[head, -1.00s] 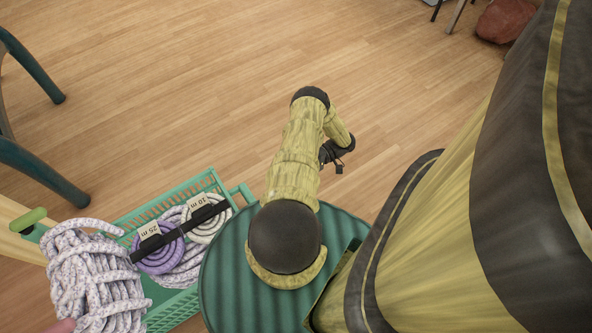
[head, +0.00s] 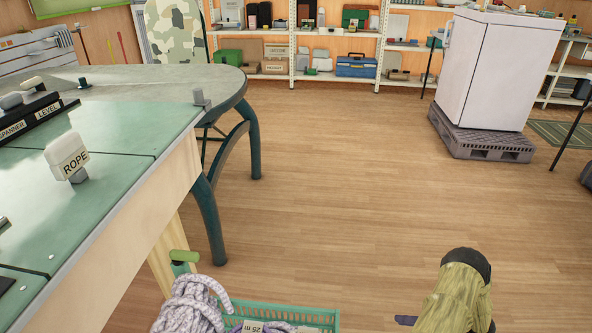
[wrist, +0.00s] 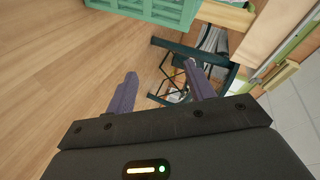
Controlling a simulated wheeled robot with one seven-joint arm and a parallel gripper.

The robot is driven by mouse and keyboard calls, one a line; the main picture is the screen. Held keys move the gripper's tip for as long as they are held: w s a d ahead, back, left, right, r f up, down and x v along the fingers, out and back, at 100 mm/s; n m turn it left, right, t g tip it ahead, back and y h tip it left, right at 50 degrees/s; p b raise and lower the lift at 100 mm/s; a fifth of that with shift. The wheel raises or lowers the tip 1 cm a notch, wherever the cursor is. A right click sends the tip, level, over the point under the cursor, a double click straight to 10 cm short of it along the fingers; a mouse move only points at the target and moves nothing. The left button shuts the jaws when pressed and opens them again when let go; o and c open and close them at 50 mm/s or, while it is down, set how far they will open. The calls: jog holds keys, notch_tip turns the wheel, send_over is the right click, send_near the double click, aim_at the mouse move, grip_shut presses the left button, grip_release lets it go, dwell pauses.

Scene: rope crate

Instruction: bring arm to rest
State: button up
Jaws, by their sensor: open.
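My gripper (wrist: 163,88) shows in the wrist view with its two purple fingers apart and nothing between them. It hangs over open floor, clear of nearby things.
A green crate (head: 290,312) holding coiled rope (head: 190,305) stands at the bottom, left of my arm. A workbench (head: 110,190) with a ROPE label block (head: 68,157) fills the left. Shelves (head: 340,45) and a white cabinet on a pallet (head: 485,147) stand at the back. The middle floor is clear.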

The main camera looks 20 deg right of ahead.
jog(key=w+d+r+n+t+h+p, duration=0.1)
jog(key=w+r+h, duration=0.3)
jog(key=w+r, duration=0.4)
jog(key=w+r+t+h+p, duration=0.1)
jog(key=w+r+h, duration=0.3)
jog(key=w, duration=0.6)
jog(key=w+a+r+g+h+p, duration=0.1)
jog(key=w+a+r+h, duration=0.1)
jog(key=a+r, duration=0.45)
jog(key=w+a+r+h+p, duration=0.1)
jog(key=w+a+r+h, duration=0.2)
jog(key=r, duration=0.7)
jog(key=s+a+r+n+g+y+p, duration=0.1)
jog(key=s+a+r+g, duration=0.3)
jog(key=s+a, duration=0.75)
jog(key=s+a+r+g+y+p, duration=0.1)
jog(key=s+a+r+g, duration=0.3)
jog(key=s+a, duration=0.75)
notch_tip(320, 180, up, 39)
jog(key=t+p, duration=0.1)
jog(key=p, duration=3.7)
jog(key=shift+s, duration=0.3)
jog(key=shift+w+d, duration=0.1)
jog(key=shift+w, duration=0.05)
